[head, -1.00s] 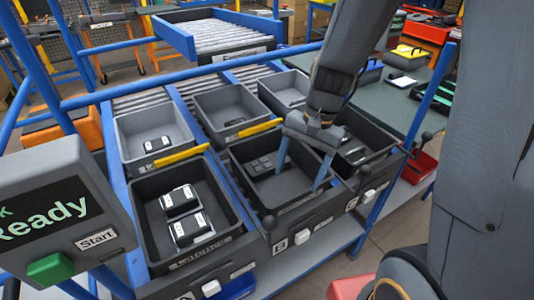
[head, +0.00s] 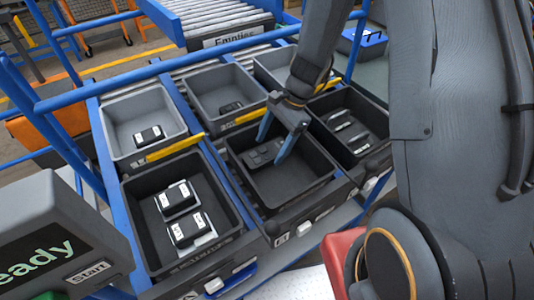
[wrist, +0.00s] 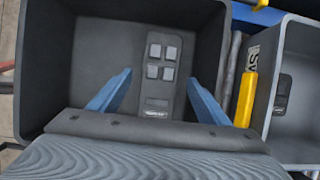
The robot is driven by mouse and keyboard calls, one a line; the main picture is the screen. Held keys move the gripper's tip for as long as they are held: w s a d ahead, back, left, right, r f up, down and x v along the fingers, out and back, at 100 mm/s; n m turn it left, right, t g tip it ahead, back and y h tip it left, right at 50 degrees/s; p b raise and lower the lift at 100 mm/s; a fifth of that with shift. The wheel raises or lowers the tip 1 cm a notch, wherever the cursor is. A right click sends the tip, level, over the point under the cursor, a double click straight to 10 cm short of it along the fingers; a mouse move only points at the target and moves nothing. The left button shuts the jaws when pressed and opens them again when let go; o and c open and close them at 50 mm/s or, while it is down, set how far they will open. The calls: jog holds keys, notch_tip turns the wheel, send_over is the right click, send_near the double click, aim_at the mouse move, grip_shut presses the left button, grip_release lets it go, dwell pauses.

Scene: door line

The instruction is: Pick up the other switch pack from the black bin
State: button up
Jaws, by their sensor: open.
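The middle black bin (head: 290,194) in the front row holds a dark switch pack (head: 264,152) on its floor, near the far side. In the wrist view the switch pack (wrist: 160,72) has several grey square buttons and a label at its lower end. My gripper (head: 273,150) is open, with its two blue fingers pointing down into this bin. In the wrist view my gripper (wrist: 160,79) has one finger on each side of the pack, with gaps on both sides. I cannot tell the fingertips' height above it. Nothing is held.
The left black bin (head: 132,222) holds two white-labelled devices (head: 184,212). The right black bin (head: 372,118) holds two dark items. Grey bins (head: 112,118) stand behind, with yellow strips between rows. A "Ready" panel (head: 50,240) is at lower left. Bin walls surround my fingers.

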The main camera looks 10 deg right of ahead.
aim_at(267, 153)
jog(key=shift+p+x, duration=0.35)
jog(key=shift+x, duration=1.35)
jog(key=shift+f, duration=0.1)
jog(key=shift+c, duration=0.4)
jog(key=c, duration=1.1)
jog(key=shift+c, duration=0.2)
